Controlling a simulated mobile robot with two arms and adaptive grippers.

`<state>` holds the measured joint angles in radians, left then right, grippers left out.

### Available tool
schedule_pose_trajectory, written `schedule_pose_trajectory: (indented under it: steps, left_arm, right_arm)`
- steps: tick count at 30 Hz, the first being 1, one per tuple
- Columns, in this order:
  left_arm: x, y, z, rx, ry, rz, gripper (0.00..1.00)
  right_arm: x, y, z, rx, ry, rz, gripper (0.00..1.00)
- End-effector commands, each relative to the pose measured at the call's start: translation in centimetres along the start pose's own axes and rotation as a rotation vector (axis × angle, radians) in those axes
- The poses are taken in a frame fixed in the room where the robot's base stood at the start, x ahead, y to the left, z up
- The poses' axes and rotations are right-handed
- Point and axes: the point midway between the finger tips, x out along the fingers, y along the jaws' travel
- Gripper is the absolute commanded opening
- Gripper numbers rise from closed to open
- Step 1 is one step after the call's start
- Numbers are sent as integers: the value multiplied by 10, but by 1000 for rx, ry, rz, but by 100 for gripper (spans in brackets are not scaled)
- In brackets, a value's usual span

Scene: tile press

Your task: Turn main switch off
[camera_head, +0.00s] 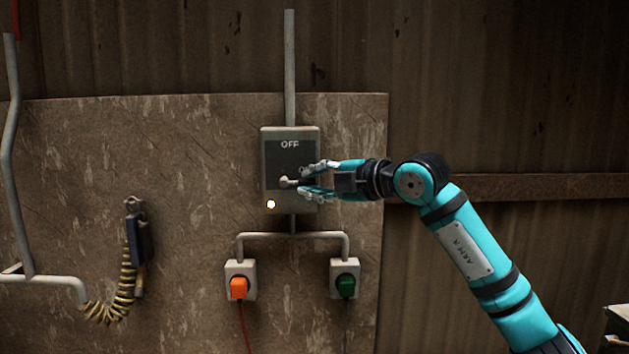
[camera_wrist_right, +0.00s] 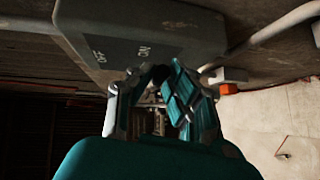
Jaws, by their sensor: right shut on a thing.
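The main switch box (camera_head: 277,150) is a grey box with a dark plate on the wall panel, with OFF lettered at its top and a partly hidden label at the right. A small pale lamp (camera_head: 271,204) glows at its lower left. The switch lever (camera_head: 288,182) sticks out at the middle of the box, near the hidden label. My right gripper (camera_head: 309,181) comes in from the right and is shut on the lever. In the right wrist view the gripper (camera_wrist_right: 160,95) is at the face of the box (camera_wrist_right: 150,35); its fingers hide the lever. My left gripper is not in view.
A dark blue device (camera_head: 138,240) with a coiled cable hangs at the left. A wooden rail (camera_head: 540,187) crosses the wall at the right.

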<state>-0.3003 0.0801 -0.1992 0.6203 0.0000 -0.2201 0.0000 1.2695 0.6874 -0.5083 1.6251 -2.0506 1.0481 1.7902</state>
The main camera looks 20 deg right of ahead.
Motion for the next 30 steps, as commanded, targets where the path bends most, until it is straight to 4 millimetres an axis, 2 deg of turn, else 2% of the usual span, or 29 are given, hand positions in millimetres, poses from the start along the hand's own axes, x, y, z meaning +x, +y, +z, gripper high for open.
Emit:
schedule_pose_trajectory:
  steps: [15, 30]
  left_arm:
    - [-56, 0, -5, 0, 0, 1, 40]
    - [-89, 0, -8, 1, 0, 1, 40]
  right_arm:
    - [0, 32, -9, -297, -83, -294, 0]
    - [11, 50, -26, -628, -177, -623, 0]
